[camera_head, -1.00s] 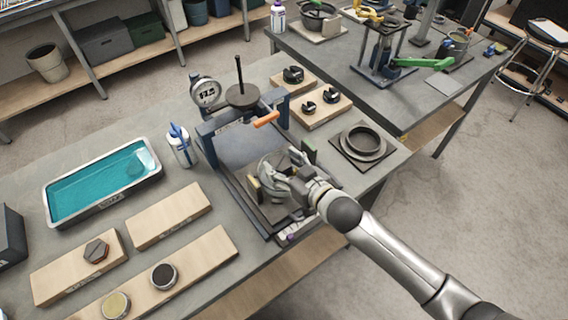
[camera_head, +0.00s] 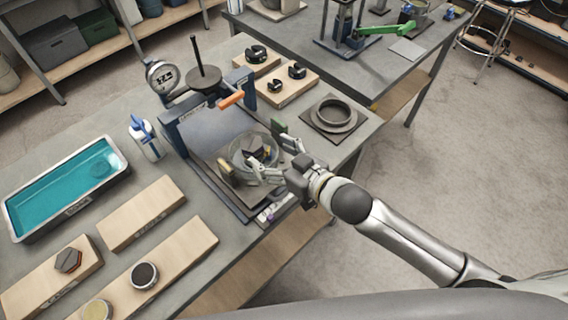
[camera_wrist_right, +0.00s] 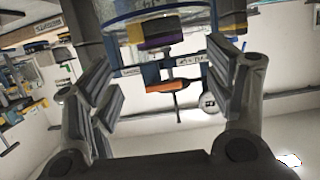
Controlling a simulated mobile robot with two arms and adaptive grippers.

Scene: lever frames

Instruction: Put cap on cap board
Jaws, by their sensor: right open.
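A dark angular piece, possibly a cap (camera_head: 256,146), shows inside the dish. My right gripper (camera_head: 268,160) is open at the dish's near right side; the wrist view shows its fingers apart with nothing between them. Wooden boards lie at the left: one bears a brown hexagonal cap (camera_head: 68,260), one a dark round cap (camera_head: 144,274) and a yellowish round one (camera_head: 97,310), and a bare board (camera_head: 140,212).
A tray of teal liquid (camera_head: 70,185), a white bottle (camera_head: 146,140) and a pressure gauge (camera_head: 162,76) stand nearby. An orange handle (camera_head: 231,99) juts from the press. A dark ring (camera_head: 333,112) sits on a square plate at right. A second bench stands behind.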

